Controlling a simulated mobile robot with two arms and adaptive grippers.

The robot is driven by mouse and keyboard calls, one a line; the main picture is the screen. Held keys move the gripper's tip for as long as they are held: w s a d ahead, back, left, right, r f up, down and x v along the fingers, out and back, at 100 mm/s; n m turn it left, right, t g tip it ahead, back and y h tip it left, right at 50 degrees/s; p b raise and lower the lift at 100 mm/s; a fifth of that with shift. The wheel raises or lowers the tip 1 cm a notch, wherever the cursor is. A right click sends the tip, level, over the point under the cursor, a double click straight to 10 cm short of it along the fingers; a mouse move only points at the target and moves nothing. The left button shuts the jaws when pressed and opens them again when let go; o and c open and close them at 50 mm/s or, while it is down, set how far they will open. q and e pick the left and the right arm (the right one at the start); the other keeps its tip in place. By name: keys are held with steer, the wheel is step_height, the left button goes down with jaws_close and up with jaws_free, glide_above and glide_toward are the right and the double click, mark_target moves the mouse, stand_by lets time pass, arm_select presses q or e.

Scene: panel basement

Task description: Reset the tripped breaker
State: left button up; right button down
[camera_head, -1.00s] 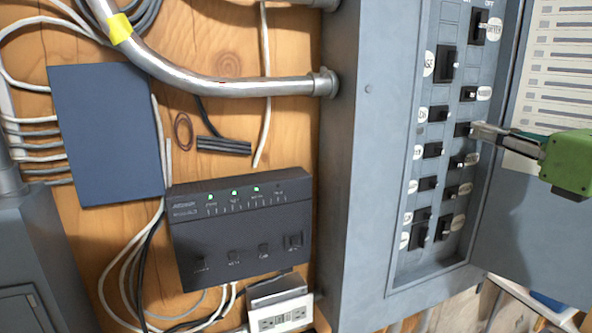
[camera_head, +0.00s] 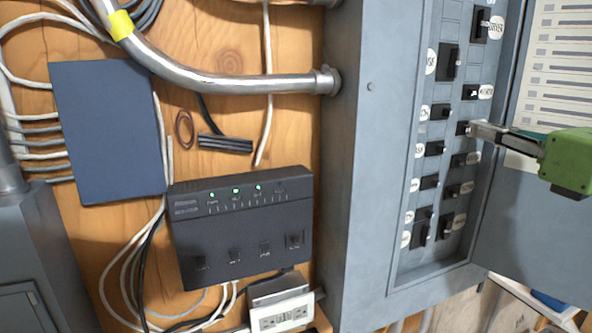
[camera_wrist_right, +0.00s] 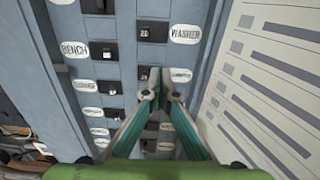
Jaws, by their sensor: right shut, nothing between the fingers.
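The grey breaker panel (camera_head: 345,200) stands open on the right in the head view, with two columns of black breakers. My right gripper (camera_head: 471,129) is shut and empty. Its fingertips are at a breaker (camera_head: 462,128) in the right column, below the one with an oval label. I cannot tell whether they touch it. Which breaker is tripped is not clear. My left gripper is out of view.
A black box with green lights (camera_head: 240,230), a blue box (camera_head: 108,130), a metal conduit (camera_head: 230,86) and loose cables are on the wooden wall to the left.

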steer(key=b+v, duration=0.5)
steer(key=v, duration=0.2)
stand_by(0.6)
